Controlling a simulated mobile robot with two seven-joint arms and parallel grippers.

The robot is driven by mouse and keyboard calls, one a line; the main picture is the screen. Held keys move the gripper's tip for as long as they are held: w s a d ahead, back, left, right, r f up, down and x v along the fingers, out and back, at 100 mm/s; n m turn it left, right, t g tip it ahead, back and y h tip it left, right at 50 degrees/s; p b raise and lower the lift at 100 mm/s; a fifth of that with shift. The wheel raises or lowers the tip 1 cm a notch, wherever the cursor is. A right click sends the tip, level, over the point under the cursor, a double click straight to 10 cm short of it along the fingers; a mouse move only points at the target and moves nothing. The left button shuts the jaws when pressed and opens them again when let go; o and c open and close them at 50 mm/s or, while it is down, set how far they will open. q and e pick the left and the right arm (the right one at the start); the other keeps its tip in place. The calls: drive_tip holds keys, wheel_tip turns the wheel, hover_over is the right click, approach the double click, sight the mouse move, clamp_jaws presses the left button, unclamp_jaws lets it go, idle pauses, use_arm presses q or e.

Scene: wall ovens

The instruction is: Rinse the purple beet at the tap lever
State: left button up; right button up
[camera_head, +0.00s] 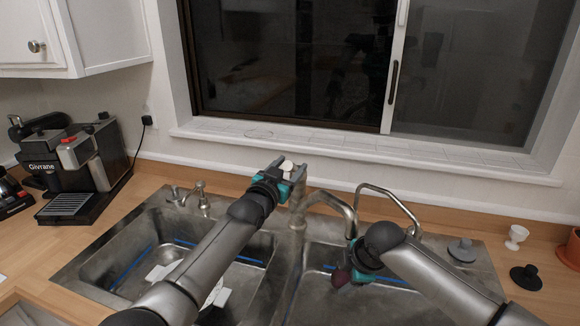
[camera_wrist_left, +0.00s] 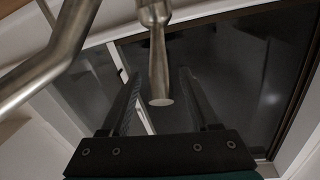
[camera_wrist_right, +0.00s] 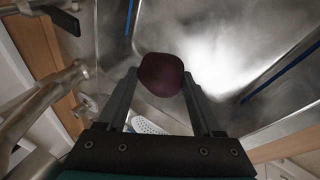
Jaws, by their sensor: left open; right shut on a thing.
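The purple beet (camera_wrist_right: 161,74) is between the fingers of my right gripper (camera_wrist_right: 163,95), which is shut on it. In the head view the beet (camera_head: 341,276) hangs over the right sink basin, below and near the tap spout. The steel tap (camera_head: 332,203) stands behind the divider between the basins. My left gripper (camera_head: 294,172) is open at the top of the tap. In the left wrist view the tap lever (camera_wrist_left: 158,60) reaches between the open fingers, apart from both. I cannot tell whether water is running.
A second curved spout (camera_head: 390,195) stands behind the right basin. A white egg cup (camera_head: 516,237) and dark stoppers (camera_head: 526,277) are on the right counter. White items lie in the left basin (camera_head: 120,265). A coffee machine (camera_head: 75,160) stands at left.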

use_arm(q)
drive_tip(key=shift+w, duration=0.15)
clamp_jaws()
idle(0.5)
idle(1.0)
